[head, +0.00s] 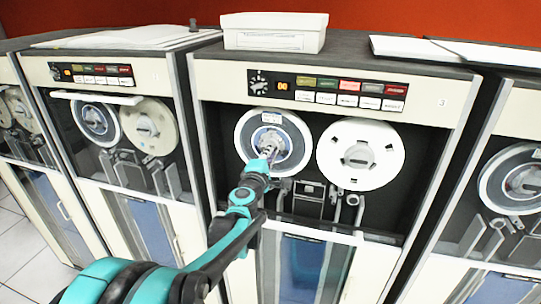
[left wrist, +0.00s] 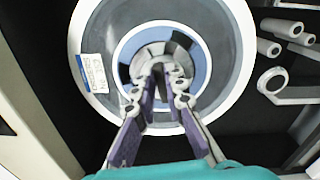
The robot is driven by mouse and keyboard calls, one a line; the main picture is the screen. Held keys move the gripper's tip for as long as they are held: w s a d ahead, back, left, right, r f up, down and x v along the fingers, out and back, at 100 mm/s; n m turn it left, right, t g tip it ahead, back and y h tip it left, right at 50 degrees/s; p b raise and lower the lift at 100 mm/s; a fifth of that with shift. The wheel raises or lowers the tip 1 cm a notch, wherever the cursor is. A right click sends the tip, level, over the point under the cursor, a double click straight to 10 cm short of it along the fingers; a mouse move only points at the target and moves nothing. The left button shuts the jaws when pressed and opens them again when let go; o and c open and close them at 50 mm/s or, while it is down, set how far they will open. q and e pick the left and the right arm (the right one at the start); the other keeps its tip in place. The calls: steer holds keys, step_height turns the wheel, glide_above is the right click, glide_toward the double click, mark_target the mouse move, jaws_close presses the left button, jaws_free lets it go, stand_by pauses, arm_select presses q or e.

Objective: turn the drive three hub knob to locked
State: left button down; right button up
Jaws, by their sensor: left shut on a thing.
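Drive three (head: 442,102), marked with a 3, stands in the middle of the head view. Its left tape reel (head: 246,140) has a blue hub ring and a white label. My left gripper (head: 269,151) reaches to the middle of this reel from below. In the left wrist view the left gripper (left wrist: 161,75) has its purple-padded fingers on either side of the hub knob (left wrist: 158,50), shut on it. The knob shows as a grey and dark piece inside the blue ring; the fingers hide part of it. My right gripper is not in view.
A white full reel (head: 360,154) sits right of the held hub. Tape rollers and guides (left wrist: 285,60) lie beside the reel. A white box (head: 275,32) and papers (head: 425,50) lie on top. Neighbouring drives stand at both sides.

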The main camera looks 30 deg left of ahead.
arm_select(q)
steer(key=shift+f+m+b, duration=0.2)
steer(key=shift+m+b, duration=0.1)
steer(key=shift+m, duration=0.8)
steer(key=c, duration=1.6)
jaws_free()
steer(key=shift+s, duration=0.1)
steer(key=v, duration=1.2)
